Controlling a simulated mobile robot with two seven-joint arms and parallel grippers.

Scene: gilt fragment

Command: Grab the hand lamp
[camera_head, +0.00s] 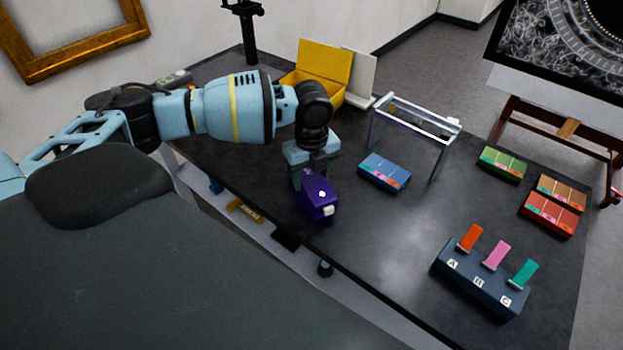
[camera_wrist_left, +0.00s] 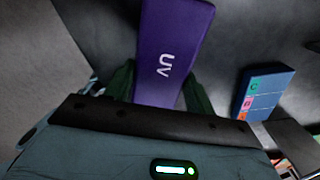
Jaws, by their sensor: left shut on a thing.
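The hand lamp is a purple block-shaped device (camera_head: 318,197) with a pale end, near the table's front edge in the head view. In the left wrist view the purple lamp (camera_wrist_left: 172,50) shows a white "UV" mark. My left gripper (camera_head: 308,178) reaches down over the lamp, and its dark fingers (camera_wrist_left: 158,88) sit on both sides of it, shut on it. The lamp's lower part is hidden behind the gripper in the wrist view. I cannot tell whether the lamp touches the table. My right gripper is not in view.
A blue box (camera_head: 384,172) lies just right of the lamp, with a clear-sided stand (camera_head: 413,112) behind it. A dark block (camera_head: 480,281) holds orange, pink and teal pieces. Green, brown and red boxes lie far right. An open yellow case (camera_head: 324,66) stands behind my arm.

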